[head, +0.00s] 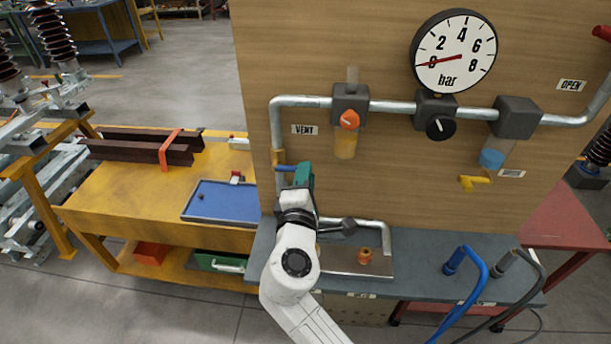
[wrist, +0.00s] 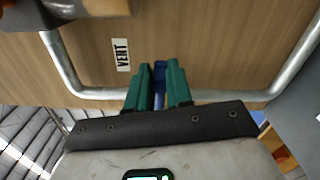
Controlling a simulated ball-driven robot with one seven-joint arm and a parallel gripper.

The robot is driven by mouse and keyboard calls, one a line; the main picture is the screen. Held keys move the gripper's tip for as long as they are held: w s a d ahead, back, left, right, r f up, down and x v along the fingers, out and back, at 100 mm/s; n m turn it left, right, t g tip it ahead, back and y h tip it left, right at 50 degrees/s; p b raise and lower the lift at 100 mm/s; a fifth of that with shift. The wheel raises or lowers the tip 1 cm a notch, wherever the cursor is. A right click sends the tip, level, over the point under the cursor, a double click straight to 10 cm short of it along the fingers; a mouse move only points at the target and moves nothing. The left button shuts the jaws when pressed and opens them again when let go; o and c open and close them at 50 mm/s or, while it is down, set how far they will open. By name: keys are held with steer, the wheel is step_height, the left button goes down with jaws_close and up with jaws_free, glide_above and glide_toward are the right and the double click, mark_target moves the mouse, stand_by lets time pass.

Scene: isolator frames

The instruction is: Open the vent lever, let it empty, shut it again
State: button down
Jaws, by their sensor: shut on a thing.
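The vent lever (head: 285,169) is a blue handle on the small brass valve (head: 277,158) at the lower end of the left pipe, under the VENT label (head: 304,129). It sticks out sideways to the right, across the vertical pipe. My gripper (head: 303,173) has green fingers and is shut on the lever's outer end. In the wrist view the blue lever (wrist: 160,72) shows between the two fingers. The valve itself is not clear there. The pressure gauge (head: 453,52) has its red needle at about 0 bar.
An orange knob (head: 349,119) and a black knob (head: 440,127) sit on the upper pipe. A yellow lever (head: 473,181) is at the right. A metal tray (head: 340,262) with a bent pipe stands below my gripper. Blue and black hoses (head: 476,283) rise at the bench's right.

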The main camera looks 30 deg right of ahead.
steer(key=shift+a+f, duration=0.2)
steer(key=shift+a, duration=0.05)
steer(key=c, duration=1.2)
jaws_free()
steer(key=shift+c, duration=0.2)
steer(key=shift+o, duration=0.9)
steer(key=shift+d+r, duration=0.1)
steer(key=shift+r, duration=0.05)
steer(key=b+v, duration=0.2)
steer(key=v, duration=0.8)
steer(key=shift+s+a, duration=0.25)
steer(key=shift+s, duration=0.05)
